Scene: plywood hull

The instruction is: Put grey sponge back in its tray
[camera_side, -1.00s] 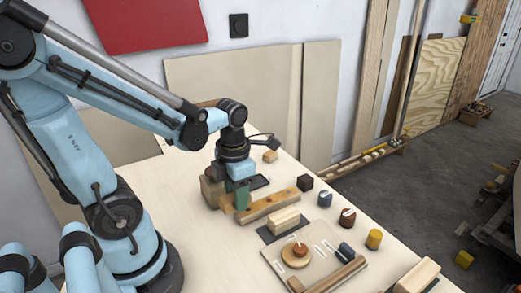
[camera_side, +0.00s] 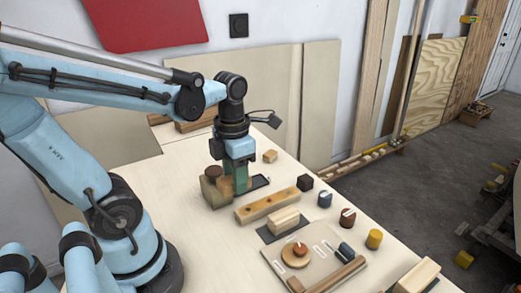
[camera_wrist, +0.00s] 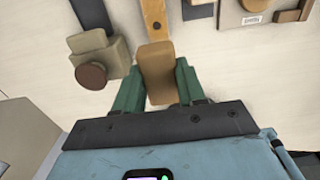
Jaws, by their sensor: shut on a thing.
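My gripper (camera_side: 238,180), with green fingers, is shut on a tan-brown block. The block (camera_wrist: 155,72) shows between the fingers in the wrist view; the side view mostly hides it. Just left of the gripper in the side view stands a grey-brown block (camera_side: 214,195) with a round dark-brown knob (camera_side: 213,171). This block also shows at upper left in the wrist view (camera_wrist: 112,58). I cannot tell which of these is the grey sponge. A dark flat piece (camera_side: 261,182) lies behind and right of the gripper; I cannot tell whether it is the tray.
A wooden bar with holes (camera_side: 267,205) lies close in front of the gripper. Beyond it are a pale block on a dark mat (camera_side: 284,219), a board with a round wooden piece (camera_side: 295,254), and several small knobs and cubes. Bare table lies at front left.

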